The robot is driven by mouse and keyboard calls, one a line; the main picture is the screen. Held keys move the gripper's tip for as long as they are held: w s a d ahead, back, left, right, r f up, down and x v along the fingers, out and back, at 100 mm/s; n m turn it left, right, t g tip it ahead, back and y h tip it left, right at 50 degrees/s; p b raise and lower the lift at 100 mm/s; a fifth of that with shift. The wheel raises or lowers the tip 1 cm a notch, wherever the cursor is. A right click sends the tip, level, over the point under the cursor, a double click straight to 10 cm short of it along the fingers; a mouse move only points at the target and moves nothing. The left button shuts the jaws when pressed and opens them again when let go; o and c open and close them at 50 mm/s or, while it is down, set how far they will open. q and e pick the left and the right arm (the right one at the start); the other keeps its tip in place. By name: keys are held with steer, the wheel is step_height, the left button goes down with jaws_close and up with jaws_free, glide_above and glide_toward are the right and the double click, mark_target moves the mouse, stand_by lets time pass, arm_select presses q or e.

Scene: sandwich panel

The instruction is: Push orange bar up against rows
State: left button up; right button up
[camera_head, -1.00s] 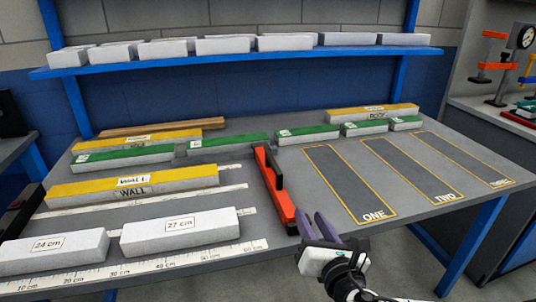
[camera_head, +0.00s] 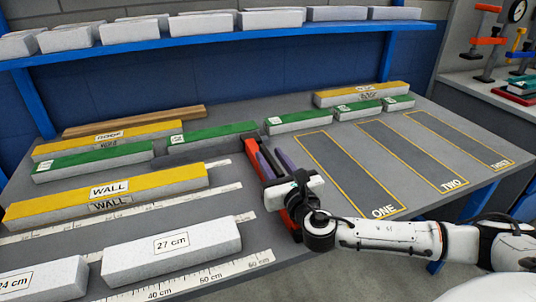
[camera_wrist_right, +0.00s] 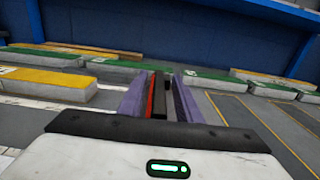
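The orange bar (camera_head: 254,160) lies lengthwise on the table, with a black handle on top. Its far end is near the green-topped blocks (camera_head: 212,138). My right gripper (camera_head: 272,162) is over the bar, its body hiding much of the near part. In the right wrist view its two purple fingers (camera_wrist_right: 160,98) stand either side of the black handle (camera_wrist_right: 159,95), with a narrow gap showing at the right finger. To the left are rows of yellow-topped WALL blocks (camera_head: 108,195) and white blocks such as the 27 cm one (camera_head: 172,248). My left gripper is out of view.
Outlined areas ONE (camera_head: 345,175), TWO (camera_head: 412,155) and THREE (camera_head: 460,138) lie empty to the right. A ruler strip (camera_head: 200,283) runs along the front edge. A blue shelf (camera_head: 210,37) with white blocks stands behind.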

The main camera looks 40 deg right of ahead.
steer(key=shift+x, duration=1.05)
steer(key=shift+w, duration=0.1)
jaws_close()
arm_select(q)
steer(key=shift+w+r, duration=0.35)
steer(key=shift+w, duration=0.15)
